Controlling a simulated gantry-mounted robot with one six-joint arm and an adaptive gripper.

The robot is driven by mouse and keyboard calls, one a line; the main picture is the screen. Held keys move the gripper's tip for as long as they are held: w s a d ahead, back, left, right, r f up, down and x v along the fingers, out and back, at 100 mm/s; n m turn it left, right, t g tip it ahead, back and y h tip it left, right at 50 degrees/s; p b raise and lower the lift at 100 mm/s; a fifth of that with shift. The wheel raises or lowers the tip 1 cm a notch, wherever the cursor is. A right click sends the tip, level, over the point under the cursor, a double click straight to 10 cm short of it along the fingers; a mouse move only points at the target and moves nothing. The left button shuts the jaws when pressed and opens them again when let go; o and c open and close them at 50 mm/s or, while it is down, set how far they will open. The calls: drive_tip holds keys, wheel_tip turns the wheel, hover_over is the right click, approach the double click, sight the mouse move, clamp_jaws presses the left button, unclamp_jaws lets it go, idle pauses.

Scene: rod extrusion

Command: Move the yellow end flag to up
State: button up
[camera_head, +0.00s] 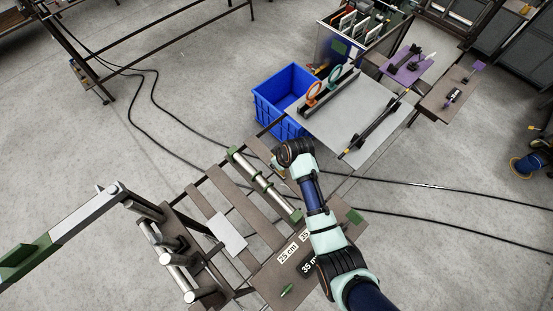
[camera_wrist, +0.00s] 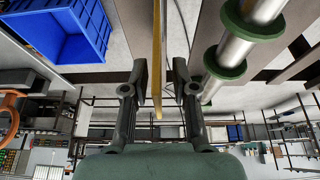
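A thin yellow strip (camera_wrist: 157,55), which looks like the yellow end flag seen edge-on, hangs between the fingers of my gripper (camera_wrist: 160,85) in the wrist view. The two dark fingers stand apart, one on each side of it, with a visible gap on both sides. I see no contact. In the head view my wrist hides most of the gripper and I cannot make out the flag there. My arm reaches over the brown slatted frame, beside a silver roller with green ends (camera_head: 262,184); the roller also shows at right in the wrist view (camera_wrist: 238,45).
A blue bin (camera_head: 285,98) stands behind my gripper. A grey table (camera_head: 365,110) with a black rod and an orange ring is to the right. Metal posts (camera_head: 175,245) stand at the left of the frame. A plate with size labels (camera_head: 288,253) lies in front.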

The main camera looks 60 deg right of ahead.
drive_tip(key=v, duration=1.2)
idle(0.7)
